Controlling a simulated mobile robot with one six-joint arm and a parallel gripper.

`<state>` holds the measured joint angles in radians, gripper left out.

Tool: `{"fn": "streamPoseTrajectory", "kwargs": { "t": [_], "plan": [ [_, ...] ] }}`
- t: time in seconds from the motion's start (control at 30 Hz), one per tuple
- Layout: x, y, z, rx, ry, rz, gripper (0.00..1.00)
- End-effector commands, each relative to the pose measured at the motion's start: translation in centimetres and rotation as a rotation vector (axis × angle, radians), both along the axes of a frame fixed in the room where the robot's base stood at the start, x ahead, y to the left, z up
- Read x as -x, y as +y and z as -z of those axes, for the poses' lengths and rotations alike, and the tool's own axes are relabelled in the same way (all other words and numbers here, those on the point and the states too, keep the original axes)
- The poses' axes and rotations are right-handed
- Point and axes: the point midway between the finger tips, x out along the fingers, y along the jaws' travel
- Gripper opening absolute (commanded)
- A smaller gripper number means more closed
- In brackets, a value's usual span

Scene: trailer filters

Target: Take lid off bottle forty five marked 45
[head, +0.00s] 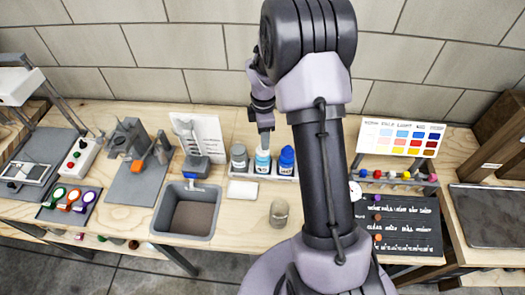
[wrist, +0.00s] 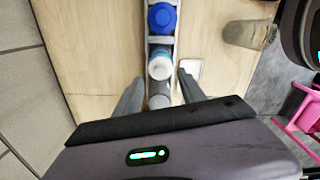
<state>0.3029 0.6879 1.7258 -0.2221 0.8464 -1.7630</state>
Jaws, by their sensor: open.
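A small rack (head: 272,177) on the bench holds three upright bottles in a row: a grey one (head: 239,157), a pale blue one with a whitish top (head: 262,162) and a dark blue one (head: 286,160). Their labels are too small to read, so I cannot tell which is marked 45. My gripper (head: 265,130) is open, pointing down over the middle, pale blue bottle. In the wrist view my fingers (wrist: 160,78) stand apart on either side of the row, with the white-topped bottle (wrist: 160,66) just beyond the tips and the grey bottle (wrist: 158,101) between them. The dark blue bottle (wrist: 162,18) is farther off.
A grey sink basin (head: 187,212) lies left of the rack. A black board (head: 405,225) lies at right.

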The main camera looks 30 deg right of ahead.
Motion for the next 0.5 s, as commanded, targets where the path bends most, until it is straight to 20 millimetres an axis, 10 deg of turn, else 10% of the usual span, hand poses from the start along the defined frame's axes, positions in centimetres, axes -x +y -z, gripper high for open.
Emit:
{"fn": "streamPoseTrajectory", "kwargs": {
  "t": [0.2,0.43,0.5],
  "plan": [
    [0.3,0.1,4.0,0.0,0.001,0.001,0.47],
    [0.3,0.1,4.0,0.0,0.0,0.001,0.47],
    [0.3,0.1,4.0,0.0,0.001,0.001,0.34]
  ]
}}
